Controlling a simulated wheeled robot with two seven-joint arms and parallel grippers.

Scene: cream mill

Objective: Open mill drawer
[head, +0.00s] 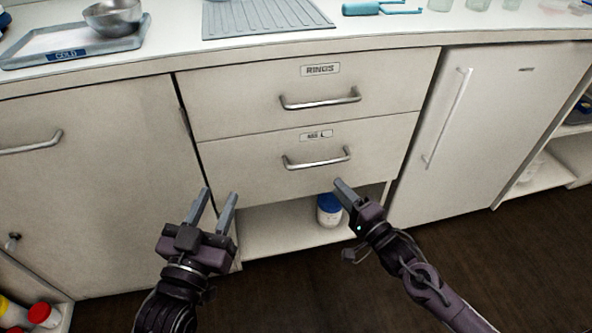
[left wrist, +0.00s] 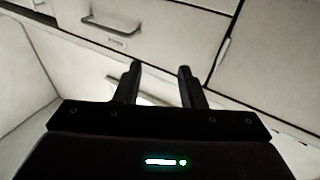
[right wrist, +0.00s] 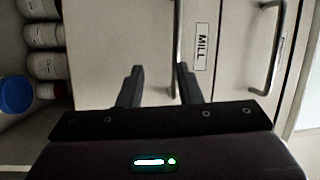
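The mill drawer (head: 255,160) is the lower of two drawers in the head view and looks shut. Its bar handle (head: 318,160) runs across its front below a small label; the label reads MILL in the right wrist view (right wrist: 201,47). My right gripper (head: 342,184) is just below this handle in the head view, apart from it. In the right wrist view its fingers are spread and empty, with the handle (right wrist: 177,40) beyond the right-hand fingertip. My left gripper (head: 218,192) is open and empty, in front of the cabinet at the drawer's lower left.
The RINGS drawer (head: 300,98) is above, also shut. An open shelf below holds a white tub with a blue lid (head: 329,209). A cupboard door (head: 90,190) is at left, a white fridge-like door (head: 480,130) at right. The counter above holds a tray (head: 75,50) and bowl.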

